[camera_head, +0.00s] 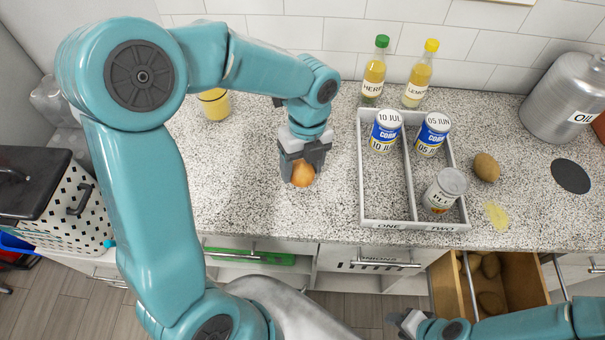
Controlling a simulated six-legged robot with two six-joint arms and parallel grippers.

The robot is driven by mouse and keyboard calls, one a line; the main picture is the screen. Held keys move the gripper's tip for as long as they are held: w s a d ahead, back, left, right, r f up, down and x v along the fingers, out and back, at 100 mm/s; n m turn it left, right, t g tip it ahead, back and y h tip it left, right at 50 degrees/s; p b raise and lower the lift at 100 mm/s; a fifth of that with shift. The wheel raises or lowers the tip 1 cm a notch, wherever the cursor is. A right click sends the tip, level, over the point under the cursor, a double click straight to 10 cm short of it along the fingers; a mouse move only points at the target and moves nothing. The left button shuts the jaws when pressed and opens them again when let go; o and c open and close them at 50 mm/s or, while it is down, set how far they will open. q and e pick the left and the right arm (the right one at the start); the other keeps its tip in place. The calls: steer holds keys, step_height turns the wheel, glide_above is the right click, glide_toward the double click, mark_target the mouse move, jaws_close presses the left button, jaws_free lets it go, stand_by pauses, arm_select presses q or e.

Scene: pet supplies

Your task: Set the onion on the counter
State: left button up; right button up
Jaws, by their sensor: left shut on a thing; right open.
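The onion (302,175) is round and orange-brown. My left gripper (301,165) is shut on it, pointing down over the speckled counter (240,205), left of the divided tray. The onion is at or just above the counter surface; I cannot tell whether it touches. The jaws hide its upper part. My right gripper (408,322) is open and empty at the bottom, in front of the drawers and below the counter's front edge.
Two bottles (373,75) stand behind. An open drawer (519,262) holds potatoes.

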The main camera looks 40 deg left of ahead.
mark_target(303, 176)
arm_select(q)
step_height(303, 176, down, 4)
steer(key=shift+w+r, duration=0.1)
steer(key=shift+w+f, duration=0.1)
steer(key=shift+f, duration=0.15)
steer(key=shift+r, duration=0.1)
steer(key=shift+d+f, duration=0.1)
steer(key=shift+f, duration=0.1)
steer(key=o, duration=1.2)
steer(key=shift+c, duration=0.2)
steer(key=shift+r, duration=0.1)
steer(key=shift+r, duration=0.2)
steer(key=r, duration=0.4)
steer(key=w+r, duration=0.1)
steer(key=r, duration=0.6)
steer(key=shift+w+r, duration=0.35)
steer(key=shift+w, duration=0.05)
